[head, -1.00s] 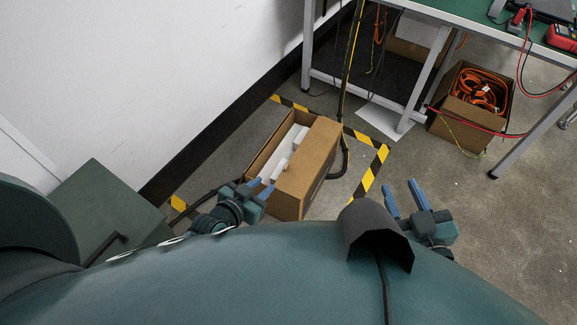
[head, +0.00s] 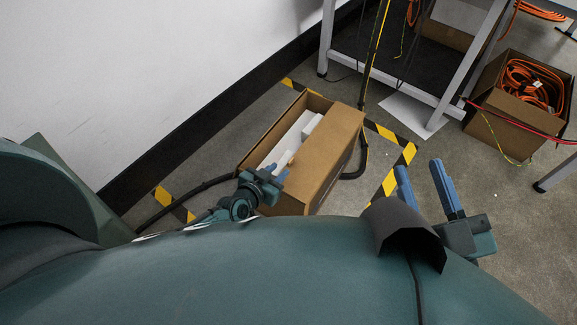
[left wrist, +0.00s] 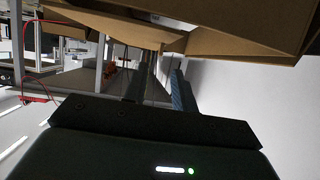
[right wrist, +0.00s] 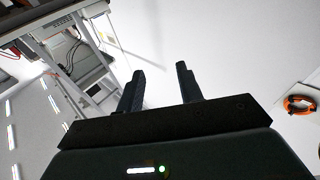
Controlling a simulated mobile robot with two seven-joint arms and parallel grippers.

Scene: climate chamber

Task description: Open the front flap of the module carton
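The brown module carton (head: 252,146) lies on the floor in the head view, its top partly open, with white pieces (head: 294,139) inside. A broad brown panel (head: 329,150) runs along its right side. I cannot tell which panel is the front flap. My left gripper (head: 281,174) is at the carton's near end, its fingers apart with nothing seen between them; I cannot tell whether they touch it. In the left wrist view, brown carton panels (left wrist: 215,35) hang above the fingers (left wrist: 158,80). My right gripper (head: 420,176) is open and empty, right of the carton.
Yellow-black floor tape (head: 400,165) surrounds the carton. Dark hoses and a cable pass beside it. A grey-framed bench (head: 470,70) stands behind, with a carton of orange cable (head: 500,140) to the right. A white wall (head: 130,80) is at left.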

